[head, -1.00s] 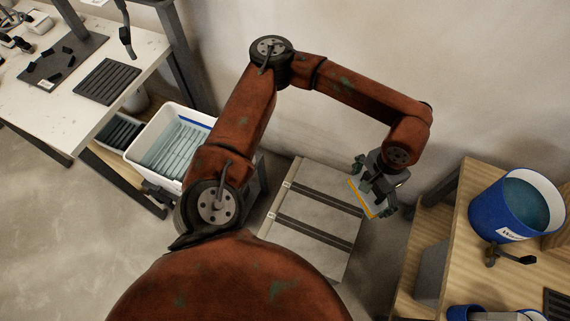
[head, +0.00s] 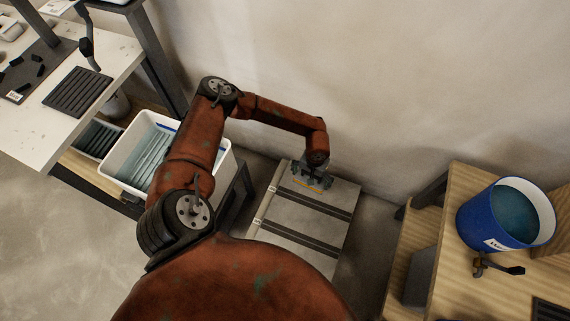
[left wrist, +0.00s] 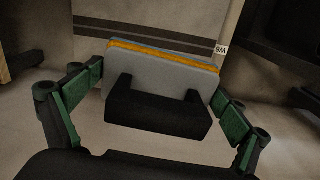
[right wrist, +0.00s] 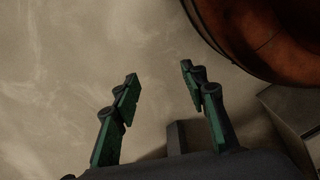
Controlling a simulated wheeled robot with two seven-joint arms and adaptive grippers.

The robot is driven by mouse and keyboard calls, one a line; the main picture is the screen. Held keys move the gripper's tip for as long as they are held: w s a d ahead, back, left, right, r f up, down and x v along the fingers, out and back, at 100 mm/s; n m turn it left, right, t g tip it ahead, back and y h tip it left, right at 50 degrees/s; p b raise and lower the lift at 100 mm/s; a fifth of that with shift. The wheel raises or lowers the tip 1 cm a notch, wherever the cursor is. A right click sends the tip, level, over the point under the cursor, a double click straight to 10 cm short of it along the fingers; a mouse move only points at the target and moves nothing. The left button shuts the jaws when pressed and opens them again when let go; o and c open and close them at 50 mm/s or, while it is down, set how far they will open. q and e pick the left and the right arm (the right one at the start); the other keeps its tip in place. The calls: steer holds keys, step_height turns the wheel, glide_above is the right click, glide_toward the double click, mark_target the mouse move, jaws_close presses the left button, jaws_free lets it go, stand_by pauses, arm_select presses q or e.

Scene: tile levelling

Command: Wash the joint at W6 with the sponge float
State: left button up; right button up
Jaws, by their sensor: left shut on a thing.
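The sponge float (left wrist: 160,72) has a grey plate, an orange-yellow layer and a black handle. My left gripper (left wrist: 157,98) is shut on it, with a green-padded finger at each side. In the head view, the left gripper (head: 314,176) holds the float (head: 308,186) over the far part of a pale panel (head: 296,241), beside the farther of two dark joints (head: 318,204). In the left wrist view, a dark joint (left wrist: 150,34) with a W6 label (left wrist: 221,50) runs just beyond the float. I cannot tell whether the float touches the panel. My right gripper (right wrist: 159,73) is open and empty.
A blue bucket (head: 482,222) of water stands on a wooden bench (head: 450,195) at the right. A white tub (head: 118,172) of grey-blue slats is left of the panel. A white table (head: 118,58) stands at upper left. A wall rises behind the panel.

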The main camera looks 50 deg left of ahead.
arm_select(q)
steer(key=shift+n, duration=0.5)
steer(key=s+a+f+b, duration=0.1)
steer(key=s+a+f, duration=0.1)
steer(key=f, duration=0.4)
steer(key=s+a+f+b, duration=0.1)
steer(key=s+a+f, duration=0.1)
steer(key=a+f, duration=0.2)
steer(key=s+a+f+b, duration=0.2)
steer(key=a+f, duration=0.1)
steer(key=f, duration=0.6)
steer(key=shift+a+f, duration=0.15)
steer(key=shift+f, duration=0.25)
arm_select(e)
steer(key=w+a+r, duration=0.1)
steer(key=r, duration=0.5)
steer(key=w+a+r, duration=0.2)
steer(key=r, duration=0.5)
steer(key=shift+r+y, duration=0.25)
steer(key=shift+y, duration=0.05)
steer(key=shift+a, duration=0.1)
arm_select(q)
steer(key=shift+f, duration=0.1)
